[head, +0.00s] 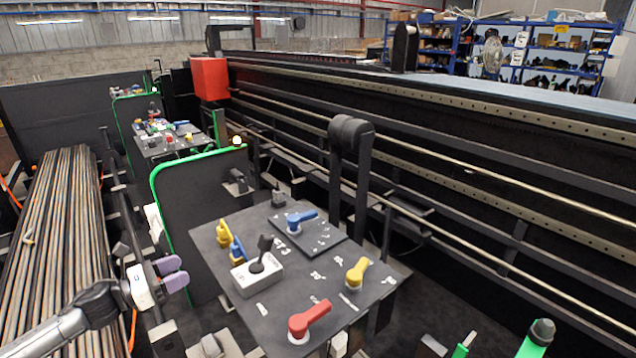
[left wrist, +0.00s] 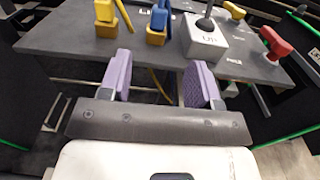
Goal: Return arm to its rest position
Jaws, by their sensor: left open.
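My left arm (head: 50,335) comes in from the lower left in the head view. Its gripper (head: 181,273) has two purple fingers, apart with nothing between them. It is left of the dark control panel (head: 222,262), clear of it. In the left wrist view the gripper (left wrist: 161,80) also shows open and empty, with the panel's edge beyond the fingertips. I do not see my right gripper in either view.
The panel carries a red handle (head: 309,319), a yellow handle (head: 357,272), a blue handle (head: 301,220) and a white box with a black lever (head: 257,274). A green-edged black plate (head: 200,190) stands behind. Long metal bars (head: 50,230) lie at left.

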